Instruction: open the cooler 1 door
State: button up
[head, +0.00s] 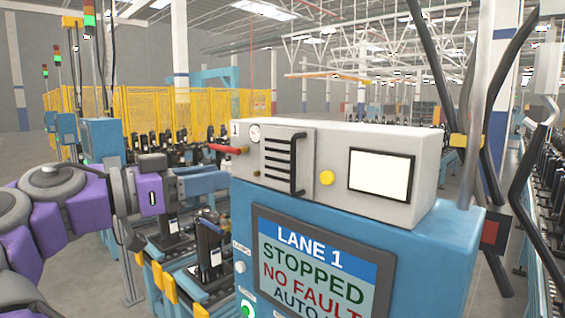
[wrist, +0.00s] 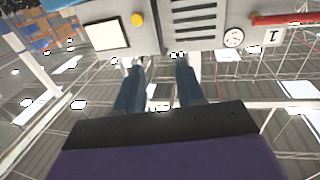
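The cooler 1 unit (head: 335,130) is a light grey box on a blue cabinet, marked 1. Its front has a door panel (head: 268,182) with dark vent slots and a black vertical handle (head: 297,164). The door looks shut, flush with the front. My gripper (head: 226,180) is left of the unit, apart from the handle. In the wrist view, which is upside down, my gripper (wrist: 158,68) has its two blue-grey fingers spread with nothing between them. The vented front (wrist: 194,18) lies beyond the fingertips; the handle is not clear there.
A red lever (head: 225,149) sticks out left of the unit, near a round gauge (head: 254,133). A yellow button (head: 327,178) and a white screen (head: 380,175) are right of the door. The Lane 1 display (head: 310,265) is below. Conveyors with dark parts run at left.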

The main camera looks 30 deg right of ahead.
jog(key=p, duration=0.3)
send_near(286, 165)
jog(key=s+d+r, duration=0.2)
jog(key=s+d, duration=0.2)
jog(key=d, duration=0.3)
jog(key=shift+s+a+f, duration=0.1)
jog(key=shift+a+f, duration=0.05)
jog(key=shift+f, duration=0.1)
jog(key=shift+c, duration=0.2)
grip_shut()
